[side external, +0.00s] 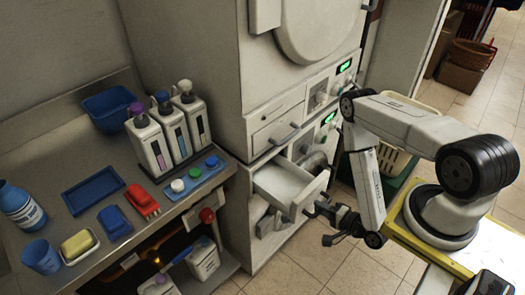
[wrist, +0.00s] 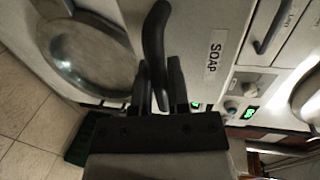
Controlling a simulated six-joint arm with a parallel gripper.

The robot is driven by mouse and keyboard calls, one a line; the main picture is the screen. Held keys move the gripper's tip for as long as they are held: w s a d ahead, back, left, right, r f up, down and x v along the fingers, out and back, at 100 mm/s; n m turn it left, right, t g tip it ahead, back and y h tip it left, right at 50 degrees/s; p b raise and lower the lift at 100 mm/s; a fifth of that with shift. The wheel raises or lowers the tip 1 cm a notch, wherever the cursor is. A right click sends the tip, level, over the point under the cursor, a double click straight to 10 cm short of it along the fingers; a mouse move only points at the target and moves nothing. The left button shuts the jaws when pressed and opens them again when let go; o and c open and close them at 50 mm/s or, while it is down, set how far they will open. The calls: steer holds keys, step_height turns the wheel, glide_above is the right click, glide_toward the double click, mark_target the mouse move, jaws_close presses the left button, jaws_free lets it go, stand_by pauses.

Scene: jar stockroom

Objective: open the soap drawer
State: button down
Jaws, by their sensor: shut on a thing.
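The soap drawer (side external: 290,184) stands pulled out from the lower white machine, its hollow inside showing from above. In the wrist view its front carries a SOAP label (wrist: 214,55) and a dark curved handle (wrist: 155,35). My gripper (wrist: 160,80) is shut on this handle, one finger on either side of it. In the side view my gripper (side external: 318,208) is at the front of the open drawer, where the handle is mostly hidden by the fingers.
A shut drawer (side external: 278,130) with its own handle is above, on the upper machine. A round door (wrist: 85,52) is beside the soap drawer. A counter (side external: 60,170) at left holds bottles, a blue tray, brushes and soap. Tiled floor (side external: 285,265) is clear below my gripper.

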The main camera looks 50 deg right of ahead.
steer(key=shift+w+d, duration=0.1)
steer(key=c, duration=0.6)
jaws_free()
steer(key=shift+s, duration=0.25)
steer(key=shift+s+r, duration=0.75)
steer(key=shift+r, duration=0.6)
steer(key=shift+s+r, duration=0.7)
steer(key=shift+r, duration=0.65)
steer(key=shift+s+r, duration=0.75)
steer(key=shift+r, duration=0.6)
steer(key=shift+f, duration=0.1)
